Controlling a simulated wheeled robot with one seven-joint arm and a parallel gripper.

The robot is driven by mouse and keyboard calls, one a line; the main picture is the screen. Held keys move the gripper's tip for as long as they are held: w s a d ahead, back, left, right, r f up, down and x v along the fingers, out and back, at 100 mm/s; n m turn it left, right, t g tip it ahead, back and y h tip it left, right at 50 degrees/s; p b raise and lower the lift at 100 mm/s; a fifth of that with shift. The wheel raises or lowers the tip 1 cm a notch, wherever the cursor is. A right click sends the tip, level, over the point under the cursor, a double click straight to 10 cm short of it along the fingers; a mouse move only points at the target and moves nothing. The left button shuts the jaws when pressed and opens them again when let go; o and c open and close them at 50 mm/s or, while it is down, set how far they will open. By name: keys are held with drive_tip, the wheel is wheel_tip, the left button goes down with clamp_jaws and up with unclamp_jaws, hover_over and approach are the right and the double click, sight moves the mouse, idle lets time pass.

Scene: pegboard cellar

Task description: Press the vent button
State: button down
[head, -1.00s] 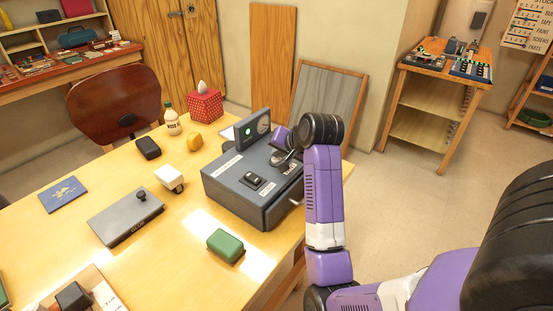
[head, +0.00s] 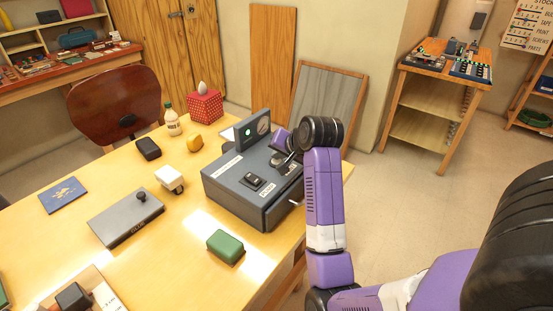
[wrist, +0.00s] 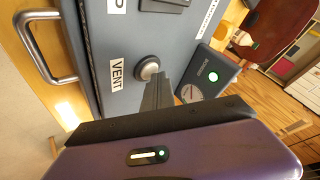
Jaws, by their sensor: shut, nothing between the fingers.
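The grey control box (head: 232,187) sits on the yellow table near its right edge. In the wrist view, the vent button (wrist: 148,68) is a round silver knob on the box's top face, beside a white VENT label (wrist: 117,74). My gripper (wrist: 157,84) is shut and empty, its dark fingertips right at the button's near edge; I cannot tell whether they touch it. In the head view my gripper (head: 281,160) is over the right part of the box, and my arm partly hides that area.
A black rocker switch (head: 252,181) and an upright panel with a green light (head: 251,131) are on the box. A metal handle (wrist: 42,50) sticks out from its side. A green block (head: 225,246) and a grey case (head: 126,217) lie on the table.

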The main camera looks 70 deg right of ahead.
sight(278, 162)
drive_tip(key=shift+r+p, duration=0.8)
drive_tip(key=shift+p, duration=0.05)
drive_tip(key=shift+r, duration=0.1)
wheel_tip(278, 162, up, 5)
drive_tip(key=p, duration=0.5)
idle(0.6)
